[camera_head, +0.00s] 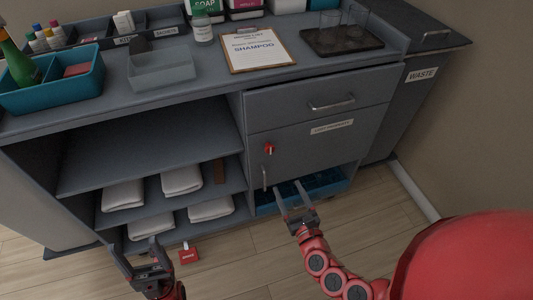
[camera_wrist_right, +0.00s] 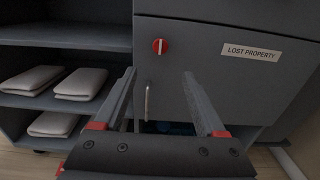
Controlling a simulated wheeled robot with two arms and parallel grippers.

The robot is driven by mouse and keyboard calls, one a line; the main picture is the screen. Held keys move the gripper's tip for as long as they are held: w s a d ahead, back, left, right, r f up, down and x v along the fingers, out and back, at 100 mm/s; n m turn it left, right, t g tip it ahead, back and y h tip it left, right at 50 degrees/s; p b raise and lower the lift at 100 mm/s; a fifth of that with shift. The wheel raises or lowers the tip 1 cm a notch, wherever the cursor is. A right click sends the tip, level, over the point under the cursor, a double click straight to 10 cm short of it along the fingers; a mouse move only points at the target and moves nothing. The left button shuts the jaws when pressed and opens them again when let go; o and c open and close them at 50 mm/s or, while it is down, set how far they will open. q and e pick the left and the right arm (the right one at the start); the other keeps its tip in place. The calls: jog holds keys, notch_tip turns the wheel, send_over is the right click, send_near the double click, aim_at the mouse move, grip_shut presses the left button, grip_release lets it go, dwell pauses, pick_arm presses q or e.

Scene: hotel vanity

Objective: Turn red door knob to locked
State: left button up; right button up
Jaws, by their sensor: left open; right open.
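The red door knob (camera_head: 270,149) sits on the grey cabinet door (camera_head: 310,150), near its left edge above a vertical handle (camera_head: 264,179). In the right wrist view the red knob (camera_wrist_right: 160,46) shows a pale bar, roughly upright, across its face. My right gripper (camera_head: 291,184) is open and empty, in front of the lower part of the door, below the knob and apart from it. In the right wrist view its fingers (camera_wrist_right: 158,75) point toward the door, with the handle (camera_wrist_right: 147,102) between them. My left gripper (camera_head: 144,253) is open and empty, low in front of the shelves.
Open shelves (camera_head: 150,150) with several folded white towels (camera_head: 182,180) stand left of the door. A drawer (camera_head: 320,100) is above it. A blue bin (camera_head: 325,182) sits beneath. A small red tag (camera_head: 188,256) lies near my left gripper. The counter holds a clipboard (camera_head: 257,50) and trays.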

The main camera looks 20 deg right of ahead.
aim_at(270, 151)
jog(key=w, duration=1.5)
jog(key=shift+a+f, duration=0.1)
jog(key=shift+a, duration=0.1)
jog(key=shift+c, duration=0.3)
grip_shut()
